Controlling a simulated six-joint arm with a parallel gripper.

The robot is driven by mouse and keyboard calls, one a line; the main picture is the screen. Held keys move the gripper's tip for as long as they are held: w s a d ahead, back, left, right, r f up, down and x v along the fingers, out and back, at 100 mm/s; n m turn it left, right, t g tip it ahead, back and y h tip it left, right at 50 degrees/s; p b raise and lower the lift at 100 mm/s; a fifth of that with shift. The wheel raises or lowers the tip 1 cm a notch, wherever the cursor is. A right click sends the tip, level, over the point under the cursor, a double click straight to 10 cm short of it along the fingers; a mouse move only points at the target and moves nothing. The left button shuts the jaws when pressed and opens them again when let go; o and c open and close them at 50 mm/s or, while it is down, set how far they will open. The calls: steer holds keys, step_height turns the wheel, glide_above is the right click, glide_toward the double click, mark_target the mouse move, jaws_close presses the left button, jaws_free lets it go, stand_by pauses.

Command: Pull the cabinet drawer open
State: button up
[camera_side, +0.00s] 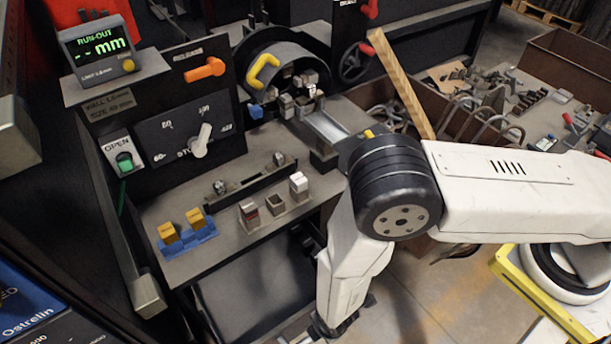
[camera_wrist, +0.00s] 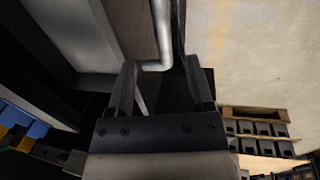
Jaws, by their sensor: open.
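My gripper shows in the wrist view (camera_wrist: 165,85) with its two dark fingers apart. A pale grey bent bar (camera_wrist: 161,35), which looks like a drawer handle, runs down from the top edge and bends left between the fingertips. I cannot tell whether the fingers touch it. A flat grey panel (camera_wrist: 75,30) lies left of the bar; I cannot tell whether it is the drawer front. In the side view, the cabinet (camera_side: 230,245) has controls on top, and my arm reaches down at its right side. My gripper is low at the bottom edge there (camera_side: 325,326), mostly hidden.
Orange and white blocks (camera_side: 299,182) sit on the cabinet's top ledge. An open brown crate (camera_side: 470,125) with metal hooks and a wooden plank stands behind my arm. A pallet with grey boxes (camera_wrist: 255,128) is at right in the wrist view. Bare floor (camera_wrist: 260,50) lies beside the bar.

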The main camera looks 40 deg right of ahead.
steer(key=shift+f, duration=0.55)
steer(key=shift+f, duration=0.15)
steer(key=shift+w+f, duration=0.25)
steer(key=shift+f, duration=1)
steer(key=shift+w+f, duration=0.25)
steer(key=shift+f, duration=0.95)
steer(key=shift+w+f, duration=0.25)
steer(key=shift+f, duration=1)
jaws_close()
